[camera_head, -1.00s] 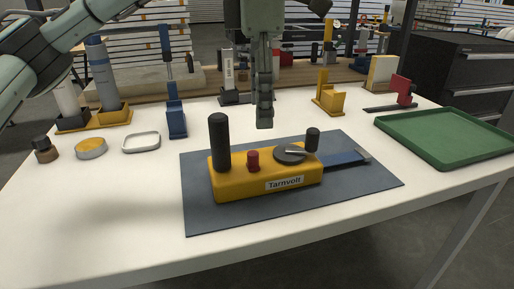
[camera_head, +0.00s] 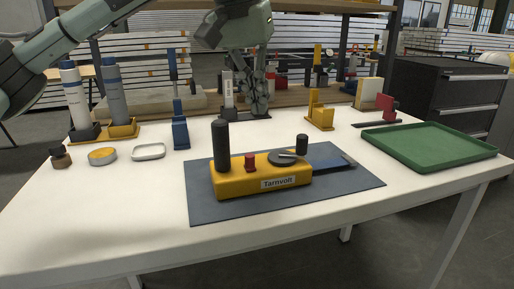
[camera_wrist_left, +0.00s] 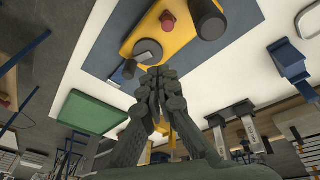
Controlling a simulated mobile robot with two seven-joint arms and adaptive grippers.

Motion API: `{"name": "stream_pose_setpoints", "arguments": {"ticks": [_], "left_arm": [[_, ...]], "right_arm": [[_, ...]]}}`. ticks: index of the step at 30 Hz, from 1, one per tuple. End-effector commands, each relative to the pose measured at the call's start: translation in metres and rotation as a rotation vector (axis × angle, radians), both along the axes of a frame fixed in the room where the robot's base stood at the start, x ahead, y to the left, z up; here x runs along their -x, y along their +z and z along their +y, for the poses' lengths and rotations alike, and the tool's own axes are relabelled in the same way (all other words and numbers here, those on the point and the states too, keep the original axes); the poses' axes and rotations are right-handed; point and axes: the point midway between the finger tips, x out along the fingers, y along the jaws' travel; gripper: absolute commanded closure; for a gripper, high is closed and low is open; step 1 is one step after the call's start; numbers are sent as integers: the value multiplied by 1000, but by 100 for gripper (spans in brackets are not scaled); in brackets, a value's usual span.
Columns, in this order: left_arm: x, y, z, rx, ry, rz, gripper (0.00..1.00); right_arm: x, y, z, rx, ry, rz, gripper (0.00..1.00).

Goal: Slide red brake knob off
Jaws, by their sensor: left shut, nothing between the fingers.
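The red brake knob (camera_head: 250,162) stands upright on top of the yellow Tarnvolt body (camera_head: 232,183), between a tall black post and a round grey disc. The body lies on a dark grey mat (camera_head: 330,203). The knob also shows near the top of the left wrist view (camera_wrist_left: 168,20). My left gripper (camera_head: 259,108) is above and behind the yellow body, apart from it. Its fingers are together and empty, as the left wrist view (camera_wrist_left: 160,80) also shows. My right gripper is not in view.
A tall black post (camera_head: 220,145) stands left of the knob. A grey disc (camera_head: 284,158) with a lever and a short black post (camera_head: 302,144) stand right of it. A green tray (camera_head: 440,160) is at the right. The white table's front strip is clear.

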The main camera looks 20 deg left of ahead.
Motion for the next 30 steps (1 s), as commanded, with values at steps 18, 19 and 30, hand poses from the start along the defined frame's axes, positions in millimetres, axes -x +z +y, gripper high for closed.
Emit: {"name": "stream_pose_setpoints", "arguments": {"ticks": [18, 19, 30], "left_arm": [[-12, 5, 6, -91, -342, -89, 100], [-12, 5, 6, -91, -342, -89, 100], [-23, -33, 1, -92, -340, -85, 100]], "right_arm": [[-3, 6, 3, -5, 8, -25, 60], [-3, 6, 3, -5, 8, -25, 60], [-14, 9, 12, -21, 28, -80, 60]]}}
